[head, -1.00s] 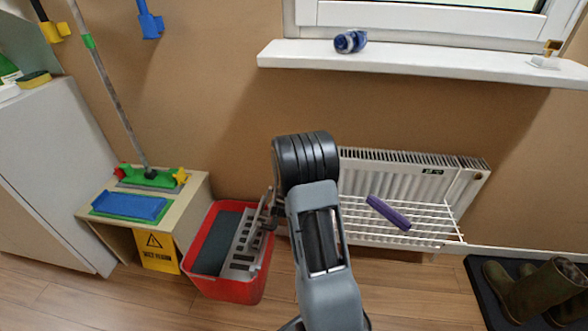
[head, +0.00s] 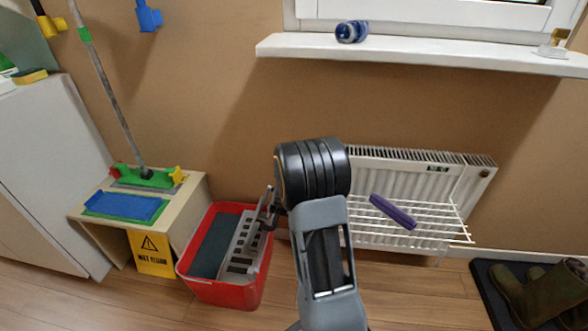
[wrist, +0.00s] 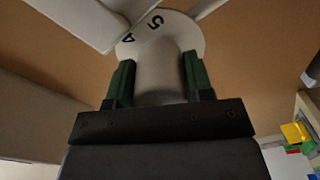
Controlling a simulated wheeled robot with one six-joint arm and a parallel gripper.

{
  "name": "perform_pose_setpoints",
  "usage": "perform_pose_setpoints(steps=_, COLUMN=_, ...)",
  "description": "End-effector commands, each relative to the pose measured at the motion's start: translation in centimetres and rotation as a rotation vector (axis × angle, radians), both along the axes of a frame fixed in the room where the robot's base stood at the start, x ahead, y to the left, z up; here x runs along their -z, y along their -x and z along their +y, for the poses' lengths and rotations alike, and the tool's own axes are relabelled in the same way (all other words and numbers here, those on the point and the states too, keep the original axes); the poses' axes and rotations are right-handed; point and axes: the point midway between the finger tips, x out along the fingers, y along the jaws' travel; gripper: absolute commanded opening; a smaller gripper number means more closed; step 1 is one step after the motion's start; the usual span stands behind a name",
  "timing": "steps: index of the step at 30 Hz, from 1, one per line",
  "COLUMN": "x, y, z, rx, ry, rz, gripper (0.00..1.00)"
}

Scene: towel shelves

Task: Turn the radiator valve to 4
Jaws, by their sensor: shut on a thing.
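In the wrist view a pale, round radiator valve knob (wrist: 160,78) stands between the two green-padded fingers of my gripper (wrist: 159,85), which is shut on it. Behind the knob is a white dial (wrist: 186,32) with the black numbers 5 and 4 showing near its upper left edge. The rest of the dial's numbers and any pointer mark are hidden or out of view. In the head view the white radiator (head: 400,180) is on the wall under the window sill. There my own arm hides the valve and my gripper.
A white rack with a purple cloth (head: 393,212) hangs on the radiator front. A red bucket (head: 225,293) with a grey wringer stands left of my arm. Boots (head: 540,295) on a dark mat are at the right. A blue roll (head: 351,32) lies on the sill (head: 420,53).

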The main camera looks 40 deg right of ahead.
Motion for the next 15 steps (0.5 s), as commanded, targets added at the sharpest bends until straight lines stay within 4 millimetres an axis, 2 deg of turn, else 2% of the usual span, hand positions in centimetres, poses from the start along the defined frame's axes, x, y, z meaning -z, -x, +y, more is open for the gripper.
perform_pose_setpoints(steps=15, x=0.05, y=-0.04, z=0.00, rx=-0.001, ry=-0.350, rz=-0.342, gripper=0.24)
